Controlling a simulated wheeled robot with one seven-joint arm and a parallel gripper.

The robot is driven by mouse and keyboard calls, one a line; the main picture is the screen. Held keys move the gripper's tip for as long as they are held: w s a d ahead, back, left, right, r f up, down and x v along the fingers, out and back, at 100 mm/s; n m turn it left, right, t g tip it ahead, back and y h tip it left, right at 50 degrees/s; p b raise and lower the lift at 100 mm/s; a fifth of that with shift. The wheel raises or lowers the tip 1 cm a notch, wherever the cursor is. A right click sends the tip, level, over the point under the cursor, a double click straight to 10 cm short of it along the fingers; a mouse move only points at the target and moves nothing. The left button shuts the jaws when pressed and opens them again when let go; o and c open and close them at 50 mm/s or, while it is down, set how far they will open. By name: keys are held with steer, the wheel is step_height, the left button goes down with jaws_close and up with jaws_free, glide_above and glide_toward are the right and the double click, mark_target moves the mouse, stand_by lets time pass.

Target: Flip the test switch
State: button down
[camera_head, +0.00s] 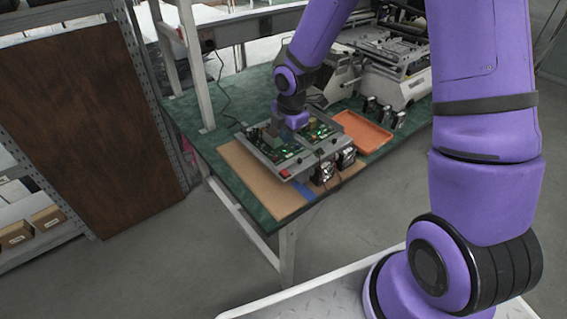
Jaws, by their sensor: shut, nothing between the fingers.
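A grey test unit (318,146) lies on a brown board on the green workbench. It carries green circuit boards (289,150) with small lit green points. A small red part, perhaps the test switch (285,173), is at its front left corner; its position cannot be read at this size. My gripper (279,124) is shut and empty. It is over the back of the unit, behind the red part and apart from it. The fingertips are small and hard to make out, and my wrist hides part of the unit's back.
An orange tray (362,132) lies right of the unit. Dark small devices (335,168) stand at its front right, and more stand beyond the tray. A large grey machine (392,75) fills the bench's back right. A blue strip (300,190) lies near the front edge.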

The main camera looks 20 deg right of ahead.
mark_target(283, 171)
steer(key=f, duration=0.4)
steer(key=w+f, duration=0.1)
steer(key=f, duration=0.9)
steer(key=shift+w+a, duration=0.2)
steer(key=shift+w, duration=0.1)
